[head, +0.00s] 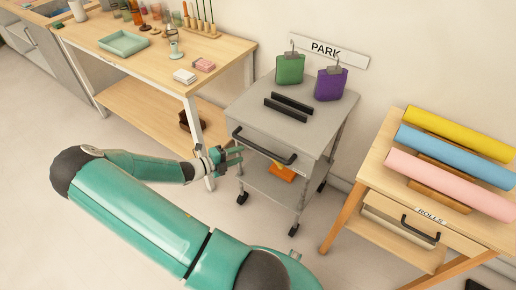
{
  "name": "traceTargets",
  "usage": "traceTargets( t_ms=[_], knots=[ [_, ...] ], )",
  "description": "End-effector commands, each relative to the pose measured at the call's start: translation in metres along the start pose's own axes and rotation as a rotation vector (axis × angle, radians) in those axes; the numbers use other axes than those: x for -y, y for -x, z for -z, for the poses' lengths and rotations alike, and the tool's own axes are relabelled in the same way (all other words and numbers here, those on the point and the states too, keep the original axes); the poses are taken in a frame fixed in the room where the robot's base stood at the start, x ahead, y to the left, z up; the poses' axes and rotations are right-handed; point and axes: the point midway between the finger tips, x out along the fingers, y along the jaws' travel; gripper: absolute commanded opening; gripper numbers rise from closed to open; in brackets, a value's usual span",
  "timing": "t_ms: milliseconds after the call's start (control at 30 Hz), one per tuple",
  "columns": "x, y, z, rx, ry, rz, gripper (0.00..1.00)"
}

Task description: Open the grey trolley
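The grey trolley (310,137) stands in the middle of the head view against the wall, on dark castors. Its top drawer front carries a black bar handle (264,148), and the drawer looks closed. My gripper (238,157) is just left of and slightly below the handle's left end, apart from it as far as I can see. Its fingers are small and partly overlap the trolley's front in the picture. I cannot tell whether they are open or shut.
A wooden workbench (150,62) is at left; a rolls table (374,166) with coloured rolls is at right. Floor in front is clear.

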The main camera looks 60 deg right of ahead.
Motion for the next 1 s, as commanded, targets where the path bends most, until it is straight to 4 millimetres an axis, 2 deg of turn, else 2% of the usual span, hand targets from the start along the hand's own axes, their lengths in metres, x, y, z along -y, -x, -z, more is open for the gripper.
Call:
traceTargets(
  t_ms=[33, 200, 433, 600, 867, 1000],
  knots=[
    [0.0, -0.012, 0.001, -0.003, 0.0, 0.002, 0.4],
    [0.0, -0.046, 0.001, -0.003, 0.0, 0.002, 0.4],
    [0.0, -0.083, 0.001, -0.002, -0.002, 0.001, 0.4],
    [0.0, -0.095, 0.0, 0.0, -0.003, -0.001, 0.4],
    [0.0, -0.096, 0.0, 0.0, -0.003, -0.001, 0.4],
    [0.0, -0.096, 0.0, 0.0, -0.003, -0.001, 0.14]
  ],
)
